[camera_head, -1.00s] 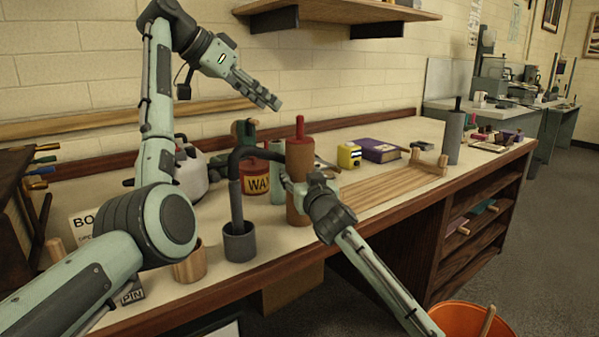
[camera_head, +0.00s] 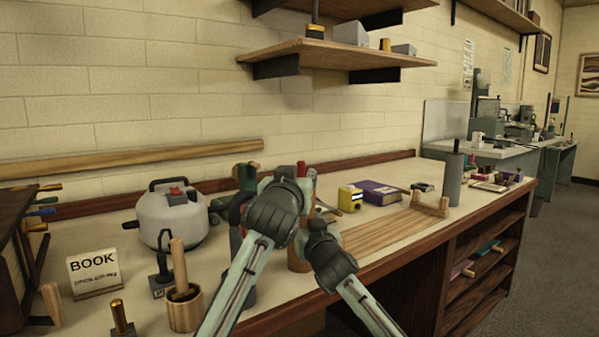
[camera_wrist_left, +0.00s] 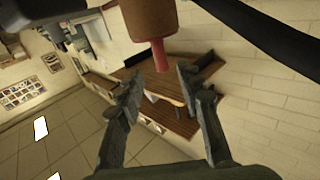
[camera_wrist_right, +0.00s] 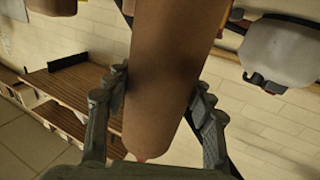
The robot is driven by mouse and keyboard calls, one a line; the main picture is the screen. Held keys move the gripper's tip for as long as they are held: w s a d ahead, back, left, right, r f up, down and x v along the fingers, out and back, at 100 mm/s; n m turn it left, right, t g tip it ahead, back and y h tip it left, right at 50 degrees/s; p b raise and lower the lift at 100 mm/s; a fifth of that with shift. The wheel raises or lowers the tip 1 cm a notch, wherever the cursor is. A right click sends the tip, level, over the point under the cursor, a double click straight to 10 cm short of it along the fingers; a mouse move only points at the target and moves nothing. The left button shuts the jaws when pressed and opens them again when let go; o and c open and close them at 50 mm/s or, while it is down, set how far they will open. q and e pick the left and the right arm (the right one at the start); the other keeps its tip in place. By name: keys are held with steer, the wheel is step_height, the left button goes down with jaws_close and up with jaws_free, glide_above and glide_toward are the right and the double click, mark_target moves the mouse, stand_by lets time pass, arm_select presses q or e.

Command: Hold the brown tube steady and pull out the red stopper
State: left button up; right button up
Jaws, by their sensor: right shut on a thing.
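The brown tube (camera_head: 298,262) stands upright on the bench, mostly hidden behind my two arms. It fills the middle of the right wrist view (camera_wrist_right: 165,70), where the fingers of my right gripper (camera_wrist_right: 160,84) are shut on its sides. The red stopper (camera_wrist_left: 156,52) sticks out of the tube's end in the left wrist view. My left gripper (camera_wrist_left: 158,75) is open, with one finger on either side of the stopper's handle and gaps showing. In the head view my left gripper (camera_head: 300,176) is above my right gripper, at the tube's top.
A purple book (camera_head: 381,192) and a yellow box (camera_head: 350,198) lie behind a wooden rack (camera_head: 400,232). A grey cylinder (camera_head: 453,180) stands to the right. A white kettle-like pot (camera_head: 172,222), a BOOK sign (camera_head: 93,273) and a wooden cup (camera_head: 184,310) are at left. A shelf (camera_head: 340,57) hangs above.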

mark_target(303, 166)
arm_select(q)
steer(key=w, duration=0.3)
steer(key=w+d, duration=0.1)
steer(key=w, duration=0.7)
steer(key=shift+d, duration=0.15)
jaws_close()
stand_by(0.4)
